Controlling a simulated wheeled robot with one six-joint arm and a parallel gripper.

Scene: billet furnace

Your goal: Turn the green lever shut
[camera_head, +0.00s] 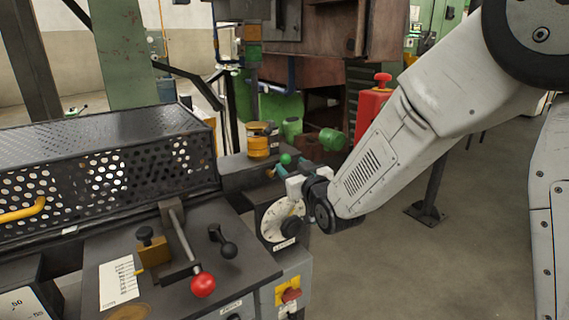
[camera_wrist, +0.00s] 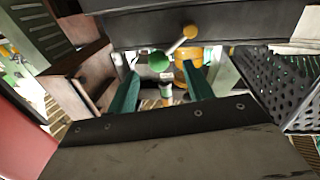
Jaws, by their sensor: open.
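My gripper (camera_wrist: 160,71) is open, with one teal finger on each side. In the wrist view the knob appears between and just past the fingertips; I cannot tell whether anything touches. My gripper (camera_head: 286,171) also shows in the head view, above the dial of the machine.
A red-knobbed lever (camera_head: 203,284) and a small black lever (camera_head: 224,243) stand on the panel at front left. A perforated guard (camera_head: 110,165) lies behind them. A yellow cylinder (camera_head: 258,140) and a red post (camera_head: 371,115) flank the gripper. Open floor lies at right.

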